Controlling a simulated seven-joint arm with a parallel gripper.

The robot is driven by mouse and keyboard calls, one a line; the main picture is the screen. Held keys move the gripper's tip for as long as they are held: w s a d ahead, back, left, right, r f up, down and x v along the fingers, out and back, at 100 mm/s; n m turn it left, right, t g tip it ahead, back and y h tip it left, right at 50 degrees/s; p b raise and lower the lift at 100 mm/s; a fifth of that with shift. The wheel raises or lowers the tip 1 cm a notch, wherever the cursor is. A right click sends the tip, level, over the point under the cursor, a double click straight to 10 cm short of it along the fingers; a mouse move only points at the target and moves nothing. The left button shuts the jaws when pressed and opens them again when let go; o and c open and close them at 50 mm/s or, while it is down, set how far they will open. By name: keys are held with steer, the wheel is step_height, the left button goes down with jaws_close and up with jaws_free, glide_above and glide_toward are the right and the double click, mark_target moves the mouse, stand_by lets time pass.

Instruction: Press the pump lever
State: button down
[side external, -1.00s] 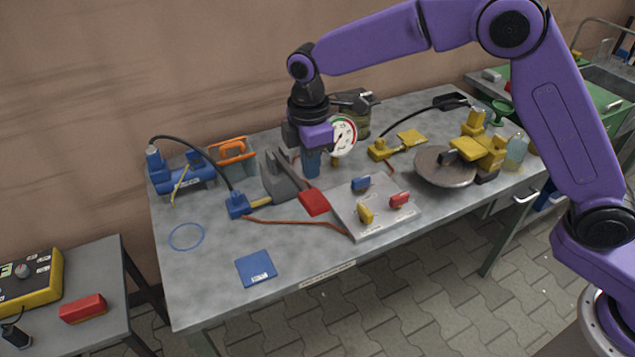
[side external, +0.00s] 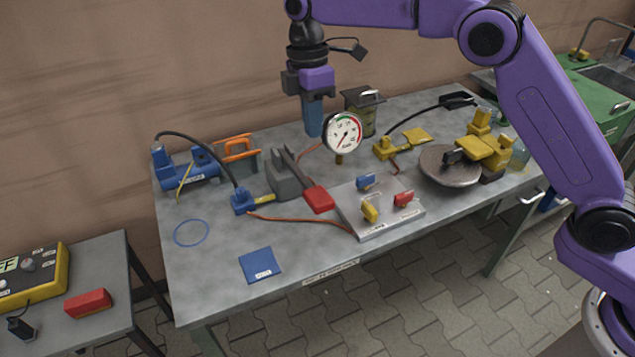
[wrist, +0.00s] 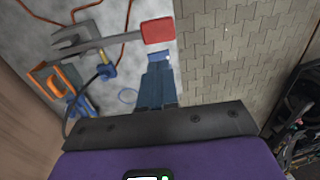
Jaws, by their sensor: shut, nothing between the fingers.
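The grey hand pump (side external: 286,182) stands in the middle of the bench. Its lever slopes down toward the front and ends in a red pad (side external: 319,199). In the wrist view the red pad (wrist: 158,30) lies just beyond my fingertips, with the grey lever (wrist: 105,42) running left from it. My gripper (side external: 313,134) points down with its blue fingers together and empty. It hangs above the bench, over the pump area and clear of the red pad. The wrist view also shows the shut fingers (wrist: 157,62).
A round dial gauge (side external: 342,132) stands close right of my fingers. A grey valve plate (side external: 380,222) with coloured handles lies right of the red pad. A blue pump (side external: 187,167) and orange-handled caddy (side external: 238,150) stand left. The front left bench is mostly clear around a blue card (side external: 260,264).

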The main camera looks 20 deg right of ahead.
mark_target(319, 197)
steer(key=f, duration=0.4)
steer(key=s+f, duration=0.1)
steer(key=f, duration=0.4)
steer(key=s+f, duration=0.1)
steer(key=f, duration=0.4)
steer(key=shift+f, duration=0.1)
steer(key=shift+s+f+t, duration=0.25)
steer(key=shift+f+t, duration=0.05)
steer(key=shift+f, duration=0.2)
steer(key=shift+s+f+t, duration=0.2)
steer(key=shift+f+t, duration=0.35)
steer(key=shift+f, duration=2)
steer(key=shift+s+f+t, duration=0.15)
steer(key=shift+f+t, duration=0.4)
steer(key=shift+f, duration=1.95)
steer(key=s+r, duration=0.4)
steer(key=r, duration=1)
